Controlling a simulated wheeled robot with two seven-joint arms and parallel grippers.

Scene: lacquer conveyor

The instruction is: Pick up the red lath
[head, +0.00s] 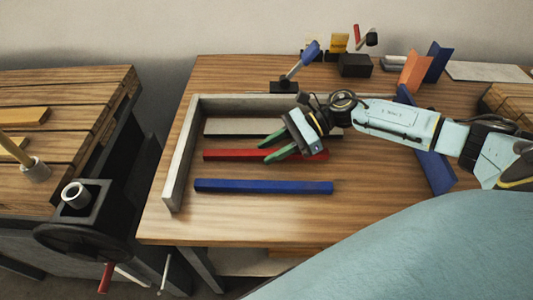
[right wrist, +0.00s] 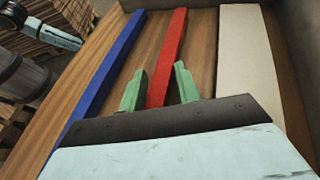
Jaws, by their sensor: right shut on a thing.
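The red lath (head: 222,155) lies on the wooden table in the head view, between a blue lath and a pale lath. My right gripper (head: 267,150) reaches in from the right and is low over the red lath near its middle. In the right wrist view, the green fingers of this gripper (right wrist: 158,80) stand on either side of the red lath (right wrist: 168,55), shut on it. The lath still looks level and in line with its neighbours; I cannot tell whether it touches the table. My left gripper does not show.
The blue lath (head: 263,187) lies in front, and the pale lath (head: 243,127) lies behind. A grey raised edge (head: 180,160) bounds the left and back. The table front is clear.

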